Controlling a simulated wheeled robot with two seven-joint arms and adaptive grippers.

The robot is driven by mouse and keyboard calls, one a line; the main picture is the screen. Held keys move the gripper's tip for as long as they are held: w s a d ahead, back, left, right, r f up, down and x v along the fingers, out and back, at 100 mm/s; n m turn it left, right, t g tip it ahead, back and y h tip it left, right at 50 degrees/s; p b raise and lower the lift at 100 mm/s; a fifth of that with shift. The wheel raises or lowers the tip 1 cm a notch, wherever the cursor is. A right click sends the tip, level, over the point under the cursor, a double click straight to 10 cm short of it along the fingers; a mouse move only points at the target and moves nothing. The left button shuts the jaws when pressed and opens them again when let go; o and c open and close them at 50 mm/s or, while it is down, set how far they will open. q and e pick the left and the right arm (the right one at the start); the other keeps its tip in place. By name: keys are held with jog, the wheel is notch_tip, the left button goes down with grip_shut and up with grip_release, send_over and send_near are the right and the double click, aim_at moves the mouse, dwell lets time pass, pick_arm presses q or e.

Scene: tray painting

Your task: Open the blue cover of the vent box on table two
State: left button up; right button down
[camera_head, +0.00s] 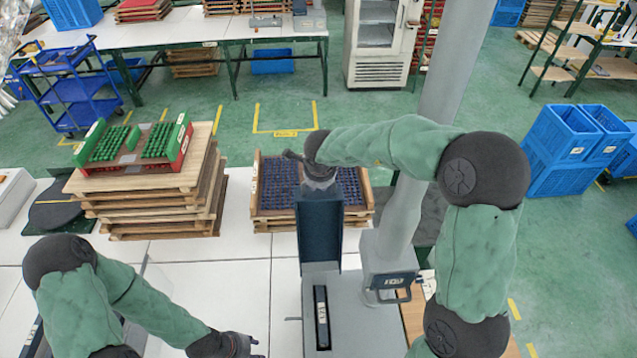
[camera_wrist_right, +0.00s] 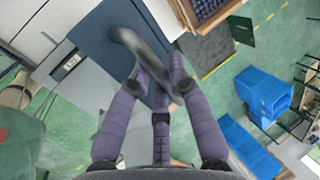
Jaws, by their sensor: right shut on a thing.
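The vent box (camera_head: 355,315) is a grey box on the white table at the bottom middle, with a dark slot in its top. Its dark blue cover (camera_head: 320,230) stands raised, roughly upright, at the box's back end. My right gripper (camera_head: 312,165) is at the cover's top edge, shut on the cover; its fingertips are partly hidden in the head view. The right wrist view shows the fingers (camera_wrist_right: 155,78) close together against the blue cover (camera_wrist_right: 100,40). My left gripper (camera_head: 245,345) is low at the bottom, left of the box and apart from it; its opening is unclear.
A wooden crate (camera_head: 266,222) with a blue grid is behind the cover. Stacked wooden trays (camera_head: 155,228) with green and red racks stand on the left. A grey post (camera_head: 430,120) rises right of the box. The white tabletop (camera_head: 210,290) is clear left of the box.

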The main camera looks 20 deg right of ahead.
jog(key=shift+r, duration=0.25)
jog(key=c, duration=1.4)
grip_release()
jog(key=shift+w, duration=0.1)
jog(key=shift+o, duration=1.3)
jog(key=shift+f, duration=0.1)
jog(key=v, duration=1.2)
jog(key=shift+s, duration=0.25)
jog(key=shift+d, duration=0.1)
